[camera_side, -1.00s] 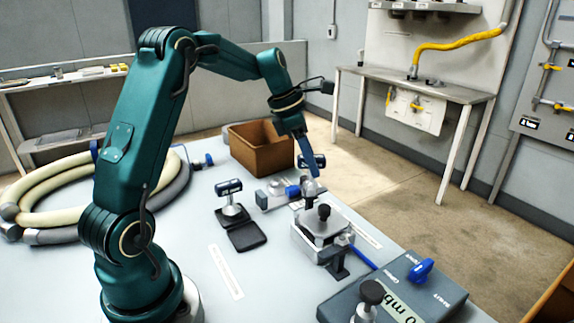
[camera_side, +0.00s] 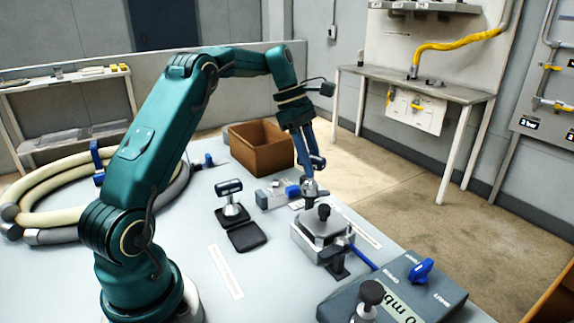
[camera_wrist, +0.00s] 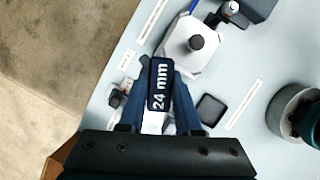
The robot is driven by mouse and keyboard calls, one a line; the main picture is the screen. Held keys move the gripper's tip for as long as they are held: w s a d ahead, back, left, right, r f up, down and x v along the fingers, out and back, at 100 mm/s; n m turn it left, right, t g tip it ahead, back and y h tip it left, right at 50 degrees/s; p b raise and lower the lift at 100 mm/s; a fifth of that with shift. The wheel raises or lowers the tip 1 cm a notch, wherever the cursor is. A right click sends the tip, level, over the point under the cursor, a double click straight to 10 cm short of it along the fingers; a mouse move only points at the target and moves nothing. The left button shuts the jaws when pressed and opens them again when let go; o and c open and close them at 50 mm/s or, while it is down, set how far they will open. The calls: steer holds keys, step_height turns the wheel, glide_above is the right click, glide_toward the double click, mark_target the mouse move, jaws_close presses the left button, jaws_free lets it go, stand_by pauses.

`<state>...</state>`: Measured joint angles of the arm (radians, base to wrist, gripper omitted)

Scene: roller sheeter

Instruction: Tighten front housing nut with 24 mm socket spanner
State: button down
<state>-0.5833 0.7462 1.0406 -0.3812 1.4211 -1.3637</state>
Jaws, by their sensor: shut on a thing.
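My gripper (camera_side: 308,163) is shut on the dark handle of the 24 mm socket spanner (camera_side: 317,162). In the wrist view the handle (camera_wrist: 160,85), marked "24 mm", lies between my two blue fingers (camera_wrist: 166,104). The spanner points down, with a silver part (camera_side: 312,188) below the handle, at the back end of the grey housing block (camera_side: 312,245). The front housing nut cannot be made out; I cannot tell whether the socket sits on it. The block also shows in the wrist view (camera_wrist: 181,58), with a black knob (camera_wrist: 197,42) on top.
Another T-handled tool (camera_side: 230,190) stands beside a black pad (camera_side: 248,236). A small device with a blue knob (camera_side: 292,191) lies close left of the spanner. A brown box (camera_side: 262,150) stands behind; a grey gauge unit (camera_side: 400,290) is at the front right.

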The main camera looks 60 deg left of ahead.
steer(key=shift+m, duration=0.4)
steer(key=shift+m+g, duration=0.7)
steer(key=shift+m, duration=0.9)
steer(key=shift+n, duration=0.8)
steer(key=shift+r, duration=0.2)
steer(key=shift+r, duration=1.2)
